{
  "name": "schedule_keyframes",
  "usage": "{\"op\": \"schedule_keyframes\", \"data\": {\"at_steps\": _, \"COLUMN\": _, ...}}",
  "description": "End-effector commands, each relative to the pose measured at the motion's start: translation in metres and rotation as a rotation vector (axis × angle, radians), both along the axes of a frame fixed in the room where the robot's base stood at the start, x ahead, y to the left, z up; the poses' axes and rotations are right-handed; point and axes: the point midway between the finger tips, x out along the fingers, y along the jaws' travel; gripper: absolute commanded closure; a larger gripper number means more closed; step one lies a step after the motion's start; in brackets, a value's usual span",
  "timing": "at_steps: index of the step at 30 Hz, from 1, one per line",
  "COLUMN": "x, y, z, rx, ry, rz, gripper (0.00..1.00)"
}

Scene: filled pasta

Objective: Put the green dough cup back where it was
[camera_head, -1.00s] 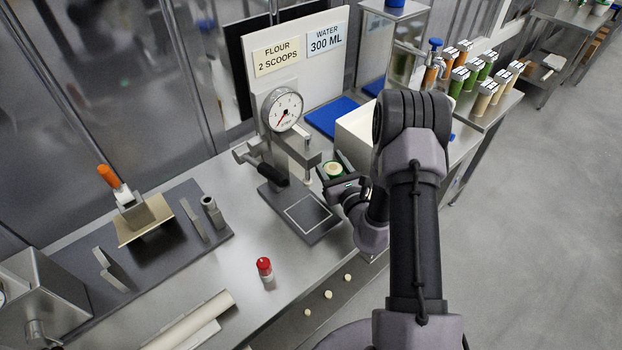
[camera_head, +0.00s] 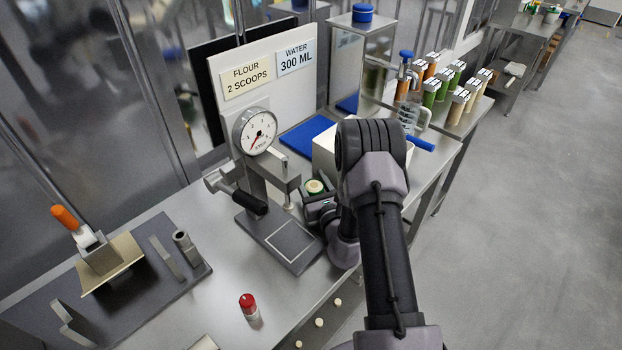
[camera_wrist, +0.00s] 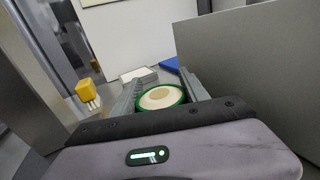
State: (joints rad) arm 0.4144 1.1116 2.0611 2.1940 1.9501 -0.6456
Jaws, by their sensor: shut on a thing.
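The green dough cup (camera_wrist: 160,97) shows in the wrist view as a green rim around pale dough, between the two grey fingers of my gripper (camera_wrist: 158,84). My gripper is shut on it. In the head view the cup (camera_head: 314,187) is small, upright as far as I can tell, and held just right of the gauge press. My arm and wrist partly hide the gripper (camera_head: 318,194) there. Whether the cup touches anything below is hidden.
The press with a round gauge (camera_head: 258,131) and its dark base plate (camera_head: 280,241) stand close on the left. A white bin (camera_head: 327,156) is behind my arm. A blue board (camera_head: 305,137), a rack of coloured bottles (camera_head: 450,88) and a red-capped shaker (camera_head: 249,306) stand around. Floor at right is clear.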

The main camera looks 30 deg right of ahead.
Motion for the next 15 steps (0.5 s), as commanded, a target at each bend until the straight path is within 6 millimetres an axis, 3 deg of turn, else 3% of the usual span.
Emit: {"op": "schedule_keyframes", "data": {"at_steps": 15, "x": 0.0001, "y": 0.0000, "z": -0.0038, "rx": 0.000, "ry": -0.001, "rz": 0.000, "gripper": 1.00}}
